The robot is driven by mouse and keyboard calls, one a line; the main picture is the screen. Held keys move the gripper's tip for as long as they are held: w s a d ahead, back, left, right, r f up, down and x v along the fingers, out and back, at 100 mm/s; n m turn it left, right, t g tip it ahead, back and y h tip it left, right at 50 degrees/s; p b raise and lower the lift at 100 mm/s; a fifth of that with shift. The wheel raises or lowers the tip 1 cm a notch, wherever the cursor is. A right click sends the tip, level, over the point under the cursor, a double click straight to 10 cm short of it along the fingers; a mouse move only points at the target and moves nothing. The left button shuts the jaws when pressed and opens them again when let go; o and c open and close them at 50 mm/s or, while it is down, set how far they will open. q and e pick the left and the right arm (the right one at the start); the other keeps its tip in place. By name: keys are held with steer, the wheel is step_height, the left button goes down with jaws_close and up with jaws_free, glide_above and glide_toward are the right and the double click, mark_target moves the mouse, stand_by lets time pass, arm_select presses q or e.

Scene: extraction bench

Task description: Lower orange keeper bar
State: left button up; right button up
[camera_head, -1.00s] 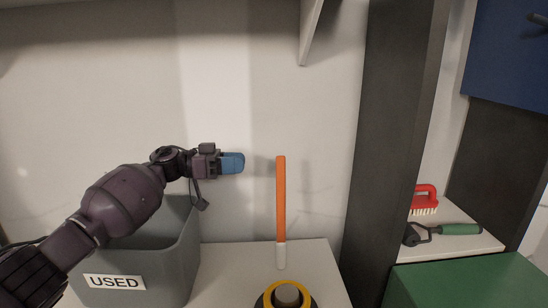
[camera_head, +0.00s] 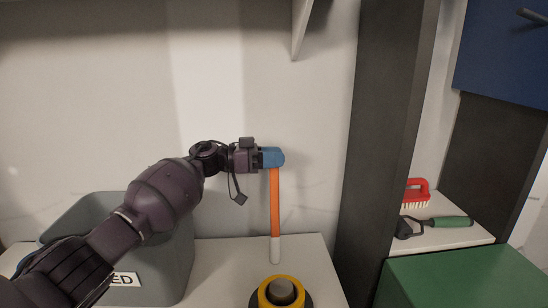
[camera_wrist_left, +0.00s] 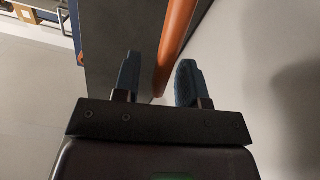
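The orange keeper bar (camera_head: 275,203) stands upright near the wall, with a white lower end at the worktop. Its top is hidden behind the blue fingers of my left gripper (camera_head: 273,157) in the head view. In the left wrist view, the bar (camera_wrist_left: 174,42) runs between the two fingers of the left gripper (camera_wrist_left: 158,75), nearer the right finger. A gap shows on the left side of the bar, so the gripper is open around it. My right gripper is in neither view.
A grey bin (camera_head: 178,255) with a partly covered label stands left, under my left arm. A yellow-ringed grey button (camera_head: 283,291) sits in front of the bar. A dark post (camera_head: 372,150) rises to the right. Beyond it are a red brush (camera_head: 416,193), a green-handled tool (camera_head: 447,222) and a green box (camera_head: 465,278).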

arm_select(q)
steer(key=shift+c, duration=0.4)
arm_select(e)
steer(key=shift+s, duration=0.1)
arm_select(q)
steer(key=c, duration=0.5)
jaws_close()
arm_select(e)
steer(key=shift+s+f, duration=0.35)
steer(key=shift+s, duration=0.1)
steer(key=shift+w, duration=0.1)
